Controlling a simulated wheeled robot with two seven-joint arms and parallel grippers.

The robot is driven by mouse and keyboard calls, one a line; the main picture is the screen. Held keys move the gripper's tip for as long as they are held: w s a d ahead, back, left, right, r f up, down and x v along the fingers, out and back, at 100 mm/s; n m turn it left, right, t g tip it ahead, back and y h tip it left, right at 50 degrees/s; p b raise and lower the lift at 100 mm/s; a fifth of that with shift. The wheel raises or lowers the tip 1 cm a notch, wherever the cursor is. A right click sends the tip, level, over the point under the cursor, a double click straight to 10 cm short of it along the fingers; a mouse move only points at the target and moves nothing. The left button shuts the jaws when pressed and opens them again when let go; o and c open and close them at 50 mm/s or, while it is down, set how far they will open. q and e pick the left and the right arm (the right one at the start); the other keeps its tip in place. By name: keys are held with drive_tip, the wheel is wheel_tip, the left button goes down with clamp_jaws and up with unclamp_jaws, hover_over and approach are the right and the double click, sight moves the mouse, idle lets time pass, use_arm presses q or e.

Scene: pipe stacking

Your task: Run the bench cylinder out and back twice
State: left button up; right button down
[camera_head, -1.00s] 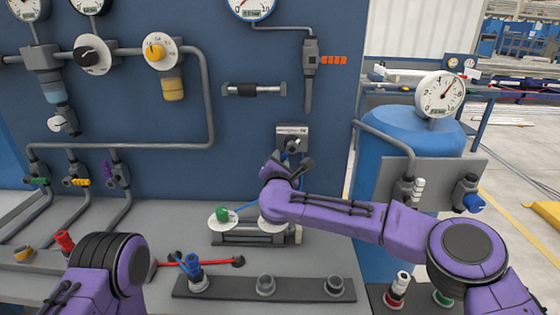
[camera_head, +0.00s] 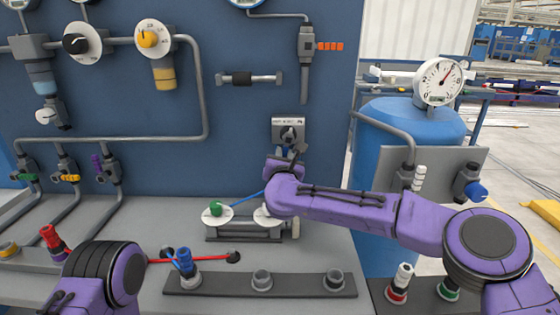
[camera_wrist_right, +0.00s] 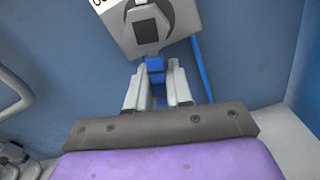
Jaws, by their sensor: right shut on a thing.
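A small grey valve box (camera_head: 289,127) with a white label and a dark knob is on the blue panel, and it also shows in the wrist view (camera_wrist_right: 150,30). A blue lever (camera_wrist_right: 155,75) hangs below it. My right gripper (camera_wrist_right: 157,88) is shut on this lever; in the head view my purple wrist mostly hides the grip. The bench cylinder (camera_head: 240,236), a low grey unit, lies on the bench below. White discs stand above it, one with a green knob (camera_head: 216,209). My right wrist partly covers its right disc. My left gripper is out of the picture.
A blue line (camera_head: 247,199) runs from the discs up towards the valve. A dark rail (camera_head: 215,284) with a blue-capped fitting (camera_head: 184,262) lies along the front of the bench. A blue tank (camera_head: 415,125) with a gauge stands at the right. Pipes line the panel's left side.

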drive_tip(key=shift+d+f+n+b, duration=0.1)
drive_tip(key=shift+d+n+b, duration=0.3)
drive_tip(key=shift+n, duration=0.5)
drive_tip(key=c, duration=1.1)
unclamp_jaws()
drive_tip(key=shift+s, duration=0.15)
drive_tip(key=s+b, duration=0.2)
drive_tip(key=s, duration=0.8)
drive_tip(key=shift+s, duration=0.15)
